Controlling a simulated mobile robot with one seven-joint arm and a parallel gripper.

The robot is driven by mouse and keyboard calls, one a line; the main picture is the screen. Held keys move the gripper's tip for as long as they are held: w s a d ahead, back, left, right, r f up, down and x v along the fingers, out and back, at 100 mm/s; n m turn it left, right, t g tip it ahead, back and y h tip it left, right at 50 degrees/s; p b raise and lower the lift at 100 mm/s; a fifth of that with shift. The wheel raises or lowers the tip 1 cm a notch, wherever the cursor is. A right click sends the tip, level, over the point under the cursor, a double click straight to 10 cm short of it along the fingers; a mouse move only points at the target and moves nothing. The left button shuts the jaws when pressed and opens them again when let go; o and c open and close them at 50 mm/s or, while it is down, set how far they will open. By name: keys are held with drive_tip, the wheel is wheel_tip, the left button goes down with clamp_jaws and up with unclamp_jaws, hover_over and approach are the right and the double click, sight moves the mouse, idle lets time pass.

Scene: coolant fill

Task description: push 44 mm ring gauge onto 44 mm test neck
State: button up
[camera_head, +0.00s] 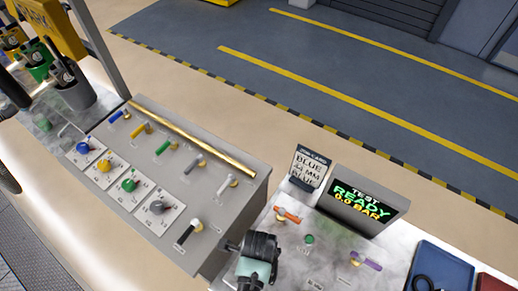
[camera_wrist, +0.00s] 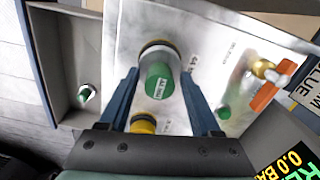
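In the wrist view a green cylinder (camera_wrist: 159,84) with a white label, apparently reading 44 mm, stands between my gripper's fingers. A brass and dark round collar (camera_wrist: 158,46) shows at its far end, at the grey plate marked 44 mm. I cannot tell which part is the ring gauge and which the test neck, or whether the ring is seated. My gripper (camera_wrist: 159,72) has one blue finger on each side of the green cylinder; contact is unclear. In the head view my gripper is at the bottom centre, its fingertips hidden.
A yellow round part (camera_wrist: 143,123) lies close to my gripper's palm. An orange-handled valve (camera_wrist: 270,88) is to the right. A display (camera_head: 364,203) reads TEST READY 0.0 BAR, beside a card (camera_head: 311,168) reading BLUE 44 MM BLUE. A panel of coloured fittings (camera_head: 150,200) stands left.

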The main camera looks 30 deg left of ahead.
drive_tip(key=shift+o, duration=0.5)
wheel_tip(320, 180, up, 13)
drive_tip(key=b, duration=0.2)
idle(0.6)
